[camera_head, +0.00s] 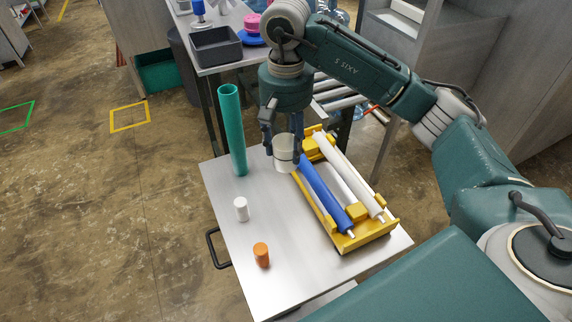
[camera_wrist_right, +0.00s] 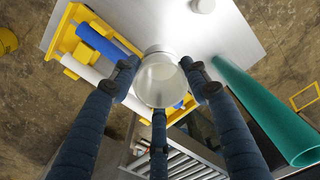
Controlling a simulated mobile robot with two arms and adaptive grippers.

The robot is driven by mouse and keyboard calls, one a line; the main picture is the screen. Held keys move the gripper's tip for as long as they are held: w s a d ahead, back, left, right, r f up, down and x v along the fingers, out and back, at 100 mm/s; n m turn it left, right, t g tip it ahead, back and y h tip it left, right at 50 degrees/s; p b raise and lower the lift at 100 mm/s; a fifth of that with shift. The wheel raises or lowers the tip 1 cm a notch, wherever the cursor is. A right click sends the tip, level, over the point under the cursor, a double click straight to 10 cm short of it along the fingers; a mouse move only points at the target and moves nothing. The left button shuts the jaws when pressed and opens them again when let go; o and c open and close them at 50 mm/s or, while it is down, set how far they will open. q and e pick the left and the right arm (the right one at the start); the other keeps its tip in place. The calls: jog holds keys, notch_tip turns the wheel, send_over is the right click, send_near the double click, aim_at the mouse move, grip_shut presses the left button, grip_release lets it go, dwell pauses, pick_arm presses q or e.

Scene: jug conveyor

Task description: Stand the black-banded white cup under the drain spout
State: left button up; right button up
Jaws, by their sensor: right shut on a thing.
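The white cup (camera_head: 284,162) is between the fingers of my right gripper (camera_head: 283,148), which is shut on it. A thin dark line shows low on its side in the head view. The cup is upright or nearly so, by the back left end of the yellow rack; I cannot tell whether it touches the tabletop. In the right wrist view the cup (camera_wrist_right: 158,82) shows its pale round opening between the three fingers. I cannot make out a drain spout in either view. My left gripper is not in view.
The metal cart top (camera_head: 285,271) bears a tall green tube (camera_head: 232,130), a small white cylinder (camera_head: 241,209), an orange cylinder (camera_head: 261,254) and the yellow rack (camera_head: 345,243) with blue and white rollers. A roller conveyor (camera_head: 338,103) and grey bin (camera_head: 215,47) stand behind.

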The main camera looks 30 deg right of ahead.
jog(key=shift+r, duration=1.35)
jog(key=s+a+f+n, duration=0.2)
jog(key=s, duration=0.4)
jog(key=s+a+f+n, duration=0.2)
jog(key=s+a+f, duration=0.1)
jog(key=s, duration=0.4)
jog(key=shift+a, duration=0.35)
